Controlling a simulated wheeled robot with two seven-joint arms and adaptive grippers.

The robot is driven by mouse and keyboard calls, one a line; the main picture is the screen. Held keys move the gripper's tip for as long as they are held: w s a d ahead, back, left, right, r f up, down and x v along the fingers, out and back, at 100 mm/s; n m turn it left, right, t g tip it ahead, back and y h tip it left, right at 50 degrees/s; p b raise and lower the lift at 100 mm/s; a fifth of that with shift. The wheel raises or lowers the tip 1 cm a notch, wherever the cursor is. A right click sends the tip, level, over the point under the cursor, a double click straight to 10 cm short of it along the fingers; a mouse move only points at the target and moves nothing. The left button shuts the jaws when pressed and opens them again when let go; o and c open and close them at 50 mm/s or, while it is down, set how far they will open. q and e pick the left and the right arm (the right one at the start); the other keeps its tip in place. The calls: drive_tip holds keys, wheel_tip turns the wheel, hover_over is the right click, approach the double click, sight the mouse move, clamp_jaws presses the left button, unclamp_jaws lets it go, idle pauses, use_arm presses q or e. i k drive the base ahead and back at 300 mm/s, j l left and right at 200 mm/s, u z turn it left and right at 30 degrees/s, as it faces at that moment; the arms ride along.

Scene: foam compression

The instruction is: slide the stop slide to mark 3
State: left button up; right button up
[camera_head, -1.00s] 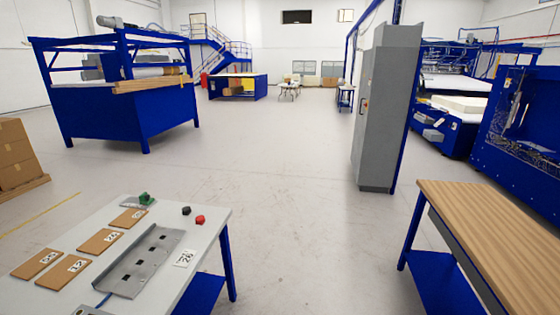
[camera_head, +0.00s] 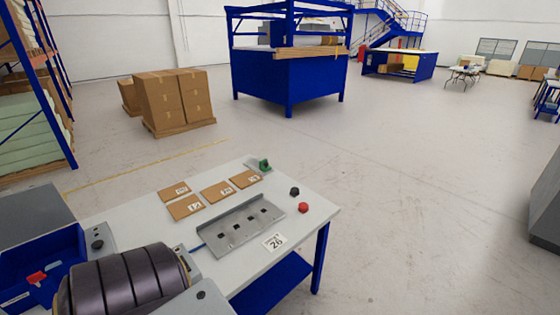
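I cannot make out a clear stop slide or a mark 3 in the head view. A light-topped work table (camera_head: 327,210) stands in the lower middle. On it lies a grey metal bracket (camera_head: 219,243) with a row of square dark holes. A green knob-like part (camera_head: 264,164) sits on a small grey plate at the table's far corner. Several brown tags (camera_head: 186,207) with white labels lie left of the bracket; their print is too small to read surely. Neither of my grippers shows.
A dark ribbed roller (camera_head: 125,285) and a blue bin (camera_head: 40,268) with a red item are at lower left. Black (camera_head: 295,191) and red (camera_head: 303,208) knobs and a "26" card (camera_head: 275,242) lie on the table. Stacked cartons (camera_head: 172,100) stand behind.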

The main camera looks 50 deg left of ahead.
sight(265, 165)
drive_tip(key=i, duration=1.6)
drive_tip(key=i+u, duration=0.25)
drive_tip(key=i, duration=0.15)
drive_tip(key=i+l+u, duration=0.25)
drive_tip(key=i+u, duration=0.45)
drive_tip(key=i+l+u, duration=0.15)
drive_tip(key=u, duration=0.3)
drive_tip(key=i+l+u, duration=0.15)
drive_tip(key=u, duration=0.2)
drive_tip(key=i+l+u, duration=0.25)
drive_tip(key=u, duration=0.15)
drive_tip(key=i+l+u, duration=0.35)
